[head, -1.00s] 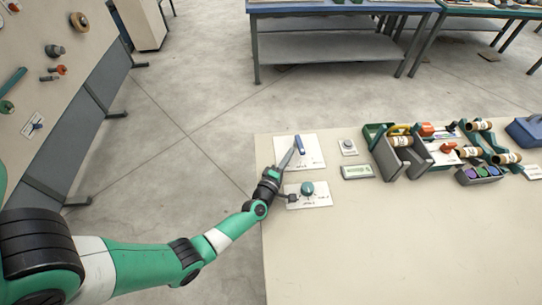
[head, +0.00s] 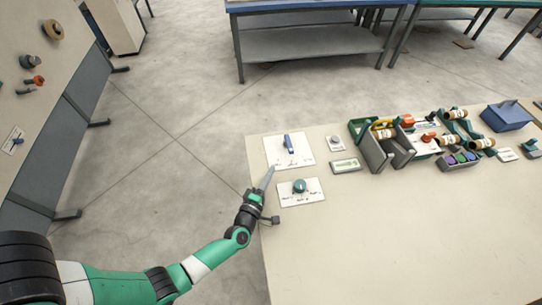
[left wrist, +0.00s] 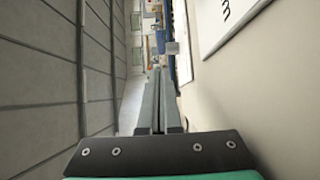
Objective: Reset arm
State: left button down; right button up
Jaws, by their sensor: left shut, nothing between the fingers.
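My left arm comes in from the lower left of the head view. Its gripper (head: 266,181) is at the left edge of the pale table (head: 390,240), just left of two white plates. The gripper is shut and empty; its closed fingers also show in the left wrist view (left wrist: 160,115). The upper plate (head: 303,157) carries a blue lever (head: 288,144), and the lower plate (head: 311,196) carries a teal knob (head: 299,186). The fingers are apart from the lever and the knob. My right gripper is in neither view.
A small plate with a round grey dial (head: 335,142) and a display box (head: 346,165) lie right of the plates. Farther right are a grey-green holder (head: 378,152), a divided tray (head: 459,161) and a blue box (head: 506,117). The table's front is clear.

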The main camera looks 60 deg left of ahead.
pick_arm(q)
jog(key=shift+d+v, duration=0.25)
jog(key=shift+v, duration=1.1)
jog(key=shift+w, duration=0.15)
